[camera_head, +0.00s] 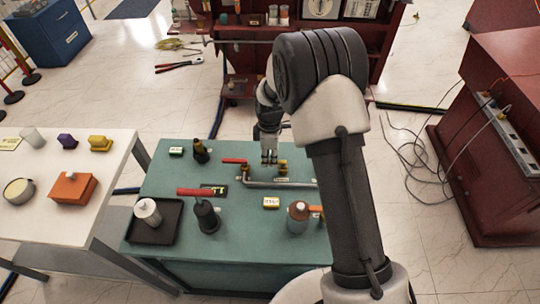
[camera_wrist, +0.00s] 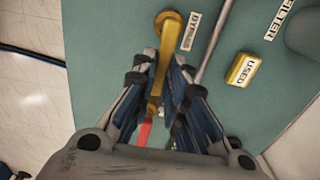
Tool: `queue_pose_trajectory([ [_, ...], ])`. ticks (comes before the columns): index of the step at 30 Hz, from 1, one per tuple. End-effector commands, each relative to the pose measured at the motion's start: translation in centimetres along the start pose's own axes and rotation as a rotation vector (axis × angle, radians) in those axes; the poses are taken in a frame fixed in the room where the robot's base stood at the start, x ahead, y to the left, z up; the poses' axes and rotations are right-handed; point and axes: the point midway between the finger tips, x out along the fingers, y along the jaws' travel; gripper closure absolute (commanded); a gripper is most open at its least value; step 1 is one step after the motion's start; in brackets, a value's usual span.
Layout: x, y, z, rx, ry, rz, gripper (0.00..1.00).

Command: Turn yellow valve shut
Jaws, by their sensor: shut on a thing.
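The yellow valve handle (camera_wrist: 172,36) shows in the wrist view as a long bar, next to a white label reading BYPASS. Its round brass-coloured base is at the top end. My gripper (camera_wrist: 165,64) has its two fingers on either side of the bar and is shut on it. In the head view my gripper (camera_head: 269,160) points down over the green table, and the yellow valve (camera_head: 283,166) stands just right of the fingertips. The fingers and palm hide part of the handle.
A red valve lever (camera_head: 233,161) is close by on the left; red also shows below the fingers in the wrist view (camera_wrist: 145,134). A metal pipe (camera_head: 265,184) runs in front. A yellow USED block (camera_wrist: 243,70) lies to the right. Bottles stand on the green table (camera_head: 170,177).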

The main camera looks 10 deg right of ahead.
Motion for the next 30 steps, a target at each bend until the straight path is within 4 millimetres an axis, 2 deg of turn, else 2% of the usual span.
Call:
queue_pose_trajectory([
  [14, -0.07, -0.01, -0.05, -0.018, 0.001, 0.002, 1.0],
  [15, -0.07, -0.01, -0.05, -0.018, 0.001, 0.002, 0.86],
  [21, -0.04, -0.04, -0.04, -0.016, 0.0, 0.001, 0.73],
  [24, -0.03, -0.05, -0.02, -0.016, 0.0, 0.0, 0.67],
  [30, -0.01, -0.06, -0.01, -0.015, 0.0, 0.0, 0.67],
])
